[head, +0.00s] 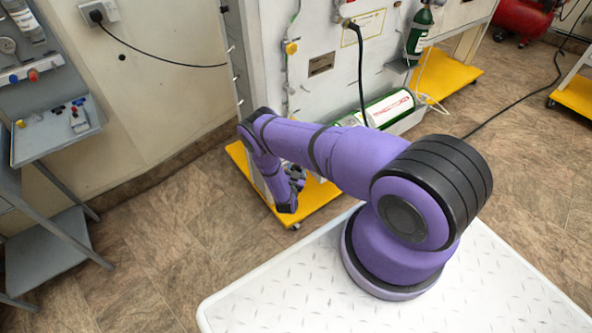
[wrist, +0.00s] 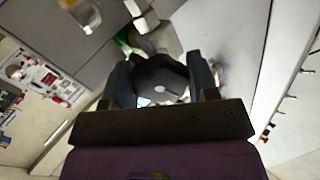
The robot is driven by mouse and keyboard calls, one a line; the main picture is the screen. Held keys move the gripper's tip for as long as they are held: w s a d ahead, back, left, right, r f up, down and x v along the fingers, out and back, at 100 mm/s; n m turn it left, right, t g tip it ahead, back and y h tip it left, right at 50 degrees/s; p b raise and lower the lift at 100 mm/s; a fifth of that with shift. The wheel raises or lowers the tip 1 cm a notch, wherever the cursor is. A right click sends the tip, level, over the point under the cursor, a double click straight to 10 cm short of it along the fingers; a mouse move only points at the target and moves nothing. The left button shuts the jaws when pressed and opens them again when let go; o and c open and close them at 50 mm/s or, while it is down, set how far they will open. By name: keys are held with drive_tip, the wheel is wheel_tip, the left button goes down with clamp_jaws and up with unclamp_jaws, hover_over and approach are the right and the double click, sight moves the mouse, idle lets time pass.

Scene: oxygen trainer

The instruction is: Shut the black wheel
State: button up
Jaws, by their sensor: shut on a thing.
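The black wheel (wrist: 158,76) is in the wrist view, a dark round part between the two fingers of my gripper (wrist: 160,84). The fingers stand on either side of it, and my gripper is shut on it. A small pale spot shows at the wheel's middle. In the head view my gripper (head: 291,190) is low beside the white trainer cabinet (head: 330,85), partly behind my own purple arm. The wheel cannot be made out in the head view.
A green cylinder (head: 391,107) lies at the cabinet's foot, and another green cylinder (head: 417,38) stands upright to the right. A yellow base (head: 315,199) sticks out under the cabinet. A grey bench (head: 60,130) stands at the left. The floor (head: 165,245) between is clear.

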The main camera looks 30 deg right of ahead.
drive_tip(key=m, duration=0.5)
drive_tip(key=shift+s+m, duration=0.1)
drive_tip(key=shift+m, duration=0.3)
drive_tip(key=shift+a, duration=0.1)
idle(0.3)
drive_tip(key=o, duration=0.9)
drive_tip(key=v, duration=1)
drive_tip(key=shift+s+a, duration=0.2)
drive_tip(key=shift+a, duration=0.05)
